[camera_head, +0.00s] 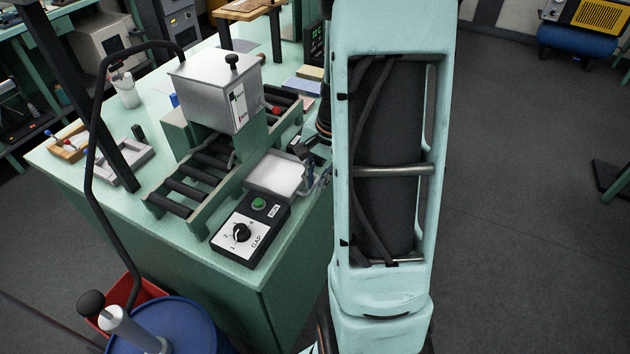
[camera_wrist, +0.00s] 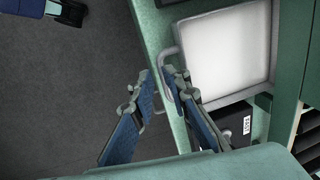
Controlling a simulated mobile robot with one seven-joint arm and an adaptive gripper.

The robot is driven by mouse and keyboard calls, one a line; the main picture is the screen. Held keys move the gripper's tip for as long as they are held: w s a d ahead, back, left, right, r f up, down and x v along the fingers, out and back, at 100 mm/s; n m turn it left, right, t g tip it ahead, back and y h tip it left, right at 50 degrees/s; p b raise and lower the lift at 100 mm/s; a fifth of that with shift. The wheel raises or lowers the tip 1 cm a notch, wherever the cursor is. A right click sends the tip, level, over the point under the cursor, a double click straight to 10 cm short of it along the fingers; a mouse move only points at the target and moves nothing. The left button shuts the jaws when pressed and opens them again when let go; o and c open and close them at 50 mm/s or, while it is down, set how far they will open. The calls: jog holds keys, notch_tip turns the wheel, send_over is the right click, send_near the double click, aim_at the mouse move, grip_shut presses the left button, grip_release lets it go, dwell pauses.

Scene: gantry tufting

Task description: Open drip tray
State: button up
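The drip tray (camera_head: 278,174) is a shallow, pale, square tray with a grey rim, near the right edge of the green bench beside the roller frame. In the wrist view the drip tray (camera_wrist: 270,78) fills the upper right, its metal loop handle (camera_wrist: 162,60) on its left side. My gripper (camera_wrist: 156,78) is open, its two blue-padded fingers apart at the handle. The right finger overlaps part of the handle in the picture; I cannot tell whether they touch. In the head view my arm partly hides the gripper.
A black control box (camera_head: 250,229) with a green button and GAP dial stands just in front of the tray. The roller conveyor (camera_head: 190,182) and a metal hopper (camera_head: 215,90) are to its left. A blue drum (camera_head: 190,325) stands at the lower left. The floor at right is mostly open.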

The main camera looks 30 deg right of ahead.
notch_tip(320, 180, up, 11)
jog(key=s+d, duration=0.1)
jog(key=shift+s+d+r, duration=0.15)
jog(key=shift+s+d, duration=0.05)
jog(key=shift+s, duration=0.15)
dwell(0.3)
